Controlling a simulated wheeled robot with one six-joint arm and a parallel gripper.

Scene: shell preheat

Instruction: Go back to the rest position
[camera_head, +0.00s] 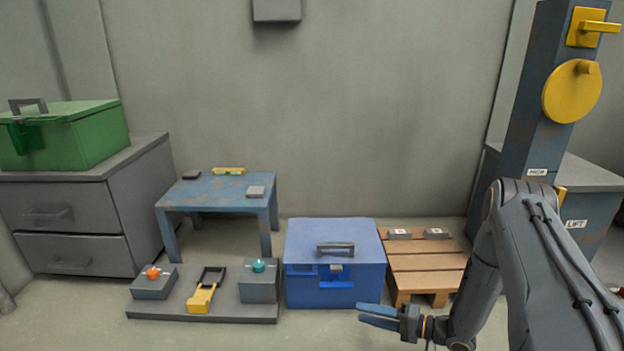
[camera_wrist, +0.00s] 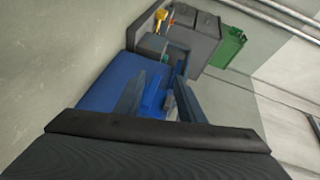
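My gripper (camera_head: 366,312) is at the lower middle right of the head view, in front of the right front corner of the blue box (camera_head: 335,250). Its two blue-grey fingers point left and stand apart, with nothing held between them. My arm reaches down to it from the right edge. In the wrist view, the fingers of my gripper (camera_wrist: 161,80) are spread, and the blue box (camera_wrist: 108,88) with its bright blue latch (camera_wrist: 153,97) shows beyond and between them.
A wooden pallet (camera_head: 428,262) with two small grey blocks is behind my gripper. To the left are a low grey platform (camera_head: 215,308), a blue table (camera_head: 215,192) and a drawer cabinet (camera_head: 85,215) bearing a green box (camera_head: 75,138). A post (camera_head: 545,110) stands right.

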